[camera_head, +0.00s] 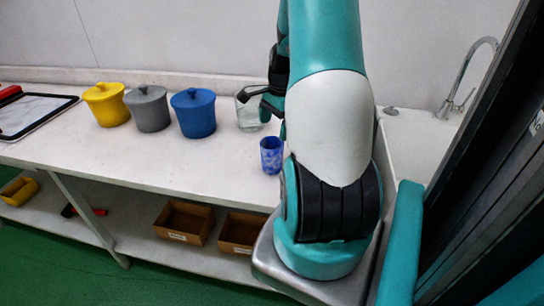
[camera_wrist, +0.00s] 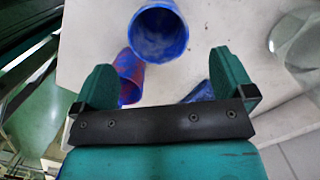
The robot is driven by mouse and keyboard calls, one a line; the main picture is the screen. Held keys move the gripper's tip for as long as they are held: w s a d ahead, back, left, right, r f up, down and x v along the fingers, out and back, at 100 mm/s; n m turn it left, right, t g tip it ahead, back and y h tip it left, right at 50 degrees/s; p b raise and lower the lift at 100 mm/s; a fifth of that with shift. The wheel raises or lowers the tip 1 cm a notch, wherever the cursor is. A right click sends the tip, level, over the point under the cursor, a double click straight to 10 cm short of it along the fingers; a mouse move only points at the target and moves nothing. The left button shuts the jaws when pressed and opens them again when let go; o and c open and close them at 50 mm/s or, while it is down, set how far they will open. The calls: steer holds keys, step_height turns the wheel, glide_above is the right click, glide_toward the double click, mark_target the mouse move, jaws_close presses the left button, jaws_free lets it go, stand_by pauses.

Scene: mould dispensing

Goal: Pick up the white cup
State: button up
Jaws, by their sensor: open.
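No plainly white cup shows in either view. A blue cup with pale mottling (camera_head: 271,155) stands near the front edge of the table, below my gripper (camera_head: 257,98) in the head view. A red and blue cup (camera_wrist: 128,72) and a partly hidden blue piece (camera_wrist: 202,92) lie between or beyond the fingers. My gripper is open, and nothing is held in it.
A clear glass beaker (camera_head: 249,115) stands behind the mottled cup; it is at the right in the wrist view (camera_wrist: 298,42). Yellow (camera_head: 107,105), grey (camera_head: 149,110) and blue (camera_head: 194,115) lidded pots stand to the left. A sink (camera_head: 415,145) is at the right.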

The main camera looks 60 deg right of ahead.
mark_target(271, 151)
steer(key=f, duration=0.3)
steer(key=a+f+p, duration=0.1)
steer(key=f, duration=0.5)
steer(key=shift+w+a+p, duration=0.25)
steer(key=shift+w+p, duration=0.05)
steer(key=c, duration=0.9)
steer(key=shift+r, duration=0.15)
steer(key=shift+c, duration=0.2)
